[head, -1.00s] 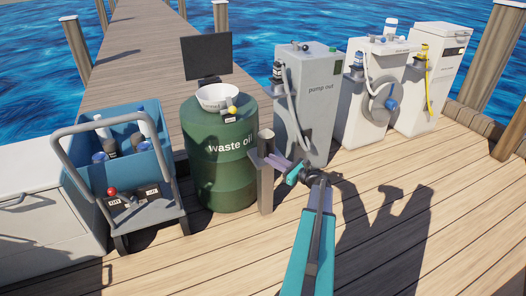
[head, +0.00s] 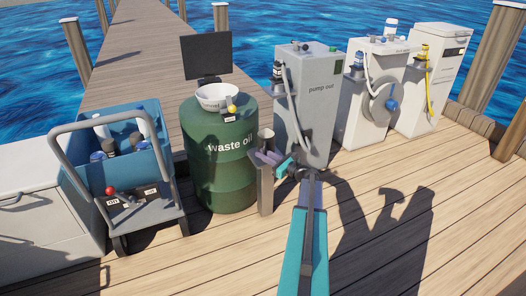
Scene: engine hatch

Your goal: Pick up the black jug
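No black jug can be made out clearly. A dark-topped container (head: 109,147) stands among bottles in the blue bin of the cart at the left; it is too small to tell whether it is the jug. My gripper (head: 263,157) is at the end of my teal arm, in front of the right side of the green waste oil drum (head: 222,175). It overlaps a short grey post in the picture, and I cannot tell if they touch. The gripper is right of the cart and apart from it. Its finger gap is too small to read.
The cart (head: 150,208) has a grey handle and a lower shelf with a red knob. A white funnel (head: 217,97) sits on the drum. A pump out cabinet (head: 318,105) and white machines stand behind at right. Deck at the right front (head: 450,220) is clear.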

